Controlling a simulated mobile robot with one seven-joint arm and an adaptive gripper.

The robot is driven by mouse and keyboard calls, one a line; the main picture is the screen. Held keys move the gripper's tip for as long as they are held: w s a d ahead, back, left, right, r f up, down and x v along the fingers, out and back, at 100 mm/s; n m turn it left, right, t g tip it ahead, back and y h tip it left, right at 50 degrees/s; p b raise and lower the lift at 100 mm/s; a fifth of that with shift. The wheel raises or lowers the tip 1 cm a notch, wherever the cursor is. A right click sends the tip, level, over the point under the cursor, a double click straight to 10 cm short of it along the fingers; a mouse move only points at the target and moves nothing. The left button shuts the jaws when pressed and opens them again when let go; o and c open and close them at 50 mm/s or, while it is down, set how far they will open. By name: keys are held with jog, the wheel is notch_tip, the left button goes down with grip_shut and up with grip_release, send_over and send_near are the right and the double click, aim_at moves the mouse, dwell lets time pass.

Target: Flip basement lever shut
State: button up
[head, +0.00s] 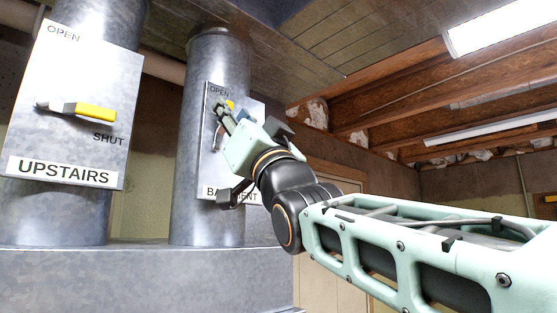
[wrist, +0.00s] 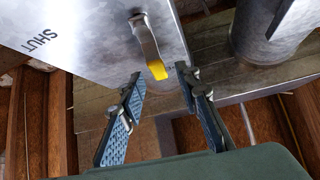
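The basement lever's panel (head: 210,165) is on the right-hand duct, its lower label partly hidden by my arm. "OPEN" shows at its top. The basement lever's yellow tip (head: 230,104) is near that word, so the lever points up. In the wrist view the grey lever with its yellow tip (wrist: 157,70) extends away from the panel's "SHUT" word. My gripper (head: 224,116) is at the lever; in the wrist view its fingers (wrist: 159,76) are open, one on each side of the yellow tip. I cannot tell whether they touch it.
The upstairs panel (head: 70,135) with its own yellow-tipped lever (head: 95,112) is on the left duct. Both ducts rise from a wide metal box (head: 140,275). Wooden joists and lights are overhead. Open room lies to the right.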

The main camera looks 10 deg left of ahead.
jog(key=shift+w+a+r, duration=0.25)
jog(key=shift+w+r, duration=0.05)
jog(key=shift+r, duration=0.05)
grip_shut()
